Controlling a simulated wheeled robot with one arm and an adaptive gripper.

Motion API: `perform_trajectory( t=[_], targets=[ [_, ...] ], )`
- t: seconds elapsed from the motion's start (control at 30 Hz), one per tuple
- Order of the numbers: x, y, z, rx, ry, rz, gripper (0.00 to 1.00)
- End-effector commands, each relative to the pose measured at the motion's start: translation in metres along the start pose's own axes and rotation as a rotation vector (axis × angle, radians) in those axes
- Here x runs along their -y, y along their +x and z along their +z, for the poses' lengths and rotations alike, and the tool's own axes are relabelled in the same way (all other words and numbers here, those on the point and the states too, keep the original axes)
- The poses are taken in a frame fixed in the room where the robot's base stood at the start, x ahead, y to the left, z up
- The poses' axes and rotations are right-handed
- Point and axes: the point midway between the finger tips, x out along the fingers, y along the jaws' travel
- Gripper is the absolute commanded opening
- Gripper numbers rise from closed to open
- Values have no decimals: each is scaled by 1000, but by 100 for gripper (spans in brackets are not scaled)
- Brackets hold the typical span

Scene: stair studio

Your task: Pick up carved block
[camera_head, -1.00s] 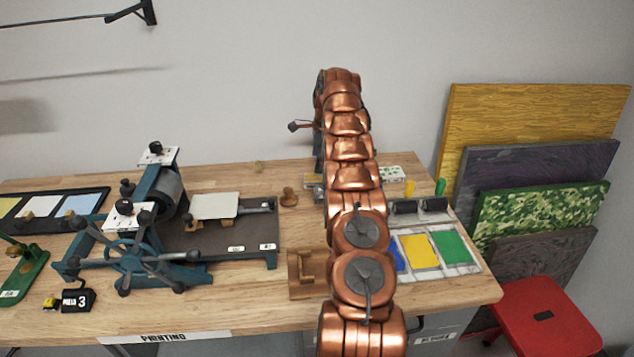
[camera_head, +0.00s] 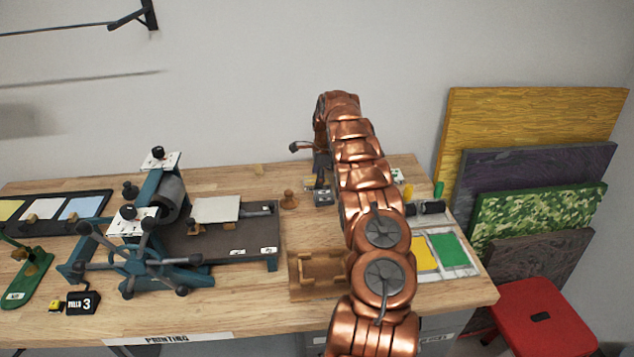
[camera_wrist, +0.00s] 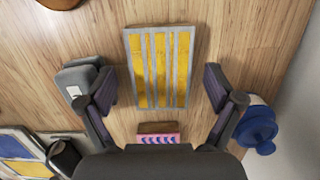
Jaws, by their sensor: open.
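In the wrist view, a flat rectangular block with grey and yellow lengthwise stripes (camera_wrist: 160,68) lies on the wooden bench; I take it as the carved block. A small block with a pink and blue patterned face (camera_wrist: 158,139) lies below it in the picture, close to my gripper's palm. My gripper (camera_wrist: 160,88) is open and empty, pointing down. Its two fingers appear to either side of the striped block, with visible gaps on both sides. In the head view, my copper arm hides much of this area; the height left above the block is hard to judge.
A dark grey box (camera_wrist: 80,78) sits close by the left finger. A blue lidded container (camera_wrist: 257,128) is near the right finger. A wooden stamp (camera_head: 289,199), a press (camera_head: 150,235) and a wooden holder (camera_head: 318,272) stand left of my arm. Ink trays (camera_head: 450,251) lie right.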

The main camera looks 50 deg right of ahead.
Motion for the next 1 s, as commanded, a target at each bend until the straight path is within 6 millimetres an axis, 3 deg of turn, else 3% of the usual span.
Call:
perform_trajectory(
  t=[0.2,0.8,1.0],
  targets=[
    [0,0,0,0,0,0,90],
    [0,0,0,0,-1,0,27],
    [0,0,0,0,-1,0,25]
  ],
)
